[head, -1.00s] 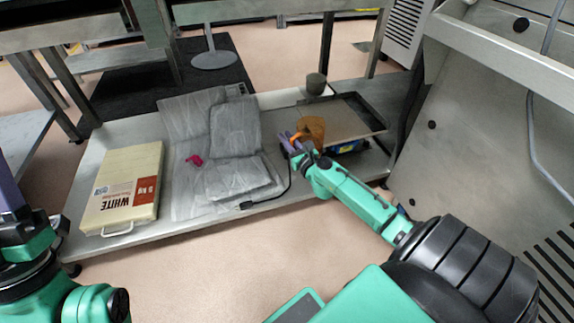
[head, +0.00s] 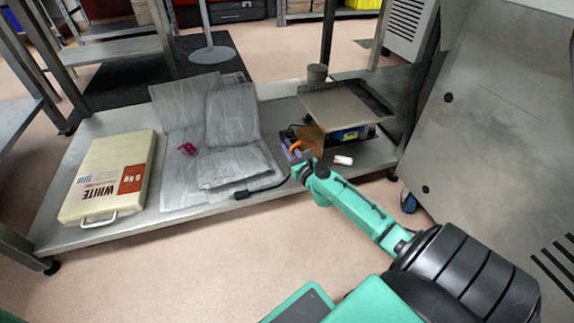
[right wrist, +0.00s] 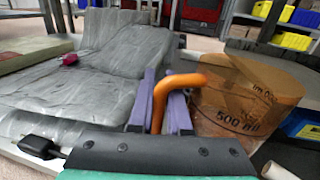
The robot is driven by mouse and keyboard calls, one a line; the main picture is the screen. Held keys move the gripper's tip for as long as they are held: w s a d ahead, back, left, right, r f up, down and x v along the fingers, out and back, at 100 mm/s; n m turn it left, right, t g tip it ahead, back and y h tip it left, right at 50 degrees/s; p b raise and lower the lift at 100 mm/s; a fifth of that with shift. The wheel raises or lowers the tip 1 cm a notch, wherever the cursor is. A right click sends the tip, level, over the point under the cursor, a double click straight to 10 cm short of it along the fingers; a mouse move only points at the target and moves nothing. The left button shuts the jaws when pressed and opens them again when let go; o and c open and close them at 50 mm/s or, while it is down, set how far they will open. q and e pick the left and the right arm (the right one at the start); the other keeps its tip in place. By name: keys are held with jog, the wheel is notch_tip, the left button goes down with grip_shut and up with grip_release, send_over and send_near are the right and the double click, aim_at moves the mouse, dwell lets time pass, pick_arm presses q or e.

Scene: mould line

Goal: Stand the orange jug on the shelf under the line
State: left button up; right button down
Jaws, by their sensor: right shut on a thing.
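The orange jug (head: 311,140) is a translucent amber cup with a solid orange handle. My right gripper (head: 297,153) is shut on the handle, its purple fingers on either side of it. In the right wrist view the jug (right wrist: 245,100) looks upright, with dark "500 ml" print on its side. The jug is over the right part of the low metal shelf (head: 375,155). My gripper and arm hide its lower part in the head view, and I cannot tell whether its base touches the shelf. My left gripper is out of view.
A grey tray (head: 340,108) on a blue-sided base stands behind the jug, with a grey cup (head: 317,74) at its back. A small white item (head: 343,160) lies to the right.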

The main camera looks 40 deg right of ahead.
notch_tip(320, 180, down, 4)
jog(key=b, duration=0.3)
jog(key=shift+f+b, duration=0.2)
jog(key=shift+b, duration=0.1)
jog(key=shift+r, duration=0.3)
jog(key=shift+f, duration=0.15)
jog(key=c, duration=0.9)
grip_release()
